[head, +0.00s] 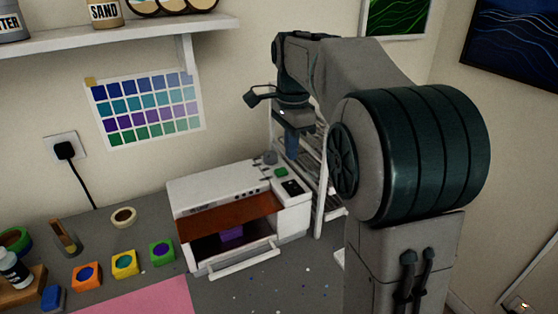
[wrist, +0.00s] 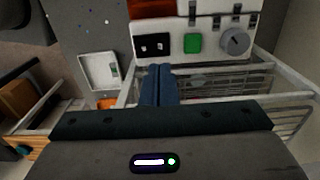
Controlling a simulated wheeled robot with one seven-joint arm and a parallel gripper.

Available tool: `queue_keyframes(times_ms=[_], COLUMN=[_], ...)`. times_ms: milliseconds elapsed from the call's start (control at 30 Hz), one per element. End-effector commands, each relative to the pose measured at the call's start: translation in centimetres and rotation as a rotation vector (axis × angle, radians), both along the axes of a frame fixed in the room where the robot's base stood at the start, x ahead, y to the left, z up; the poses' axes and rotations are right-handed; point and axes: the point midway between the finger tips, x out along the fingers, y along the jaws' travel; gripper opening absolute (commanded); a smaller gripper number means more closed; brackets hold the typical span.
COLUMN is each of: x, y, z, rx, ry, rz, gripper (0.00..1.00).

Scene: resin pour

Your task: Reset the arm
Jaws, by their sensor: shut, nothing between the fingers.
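My gripper (wrist: 158,72) points down in the wrist view with its two blue fingers closed together and nothing between them. In the head view my gripper (head: 293,148) hangs at the end of my bent arm, in front of the wire rack (head: 322,190) and just behind the right end of the white machine (head: 295,212). The gripper appears apart from the machine, above the rack. The wrist view shows the machine's green button (wrist: 193,43), grey knob (wrist: 235,41) and black switches (wrist: 153,44) beyond the fingertips.
The machine's orange-brown front flap (head: 228,215) is raised and a purple block (head: 231,234) sits inside. Several small coloured pots, a tape roll (head: 124,217) and a pink mat (head: 150,300) lie on the grey bench. A shelf (head: 120,35) hangs above.

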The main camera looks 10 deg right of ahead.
Motion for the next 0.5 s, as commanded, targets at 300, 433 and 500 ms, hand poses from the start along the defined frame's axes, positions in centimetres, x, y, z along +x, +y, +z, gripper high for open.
queue_keyframes(times_ms=[300, 433, 500], x=[-3.0, -5.9, -7.9], y=[-0.3, -0.5, -0.5], z=[-0.5, -1.5, -2.2], rx=[0.009, 0.009, 0.003], ry=[-0.035, -0.071, -0.093], rz=[0.166, 0.339, 0.448], gripper=[0.00, 0.00, 0.00])
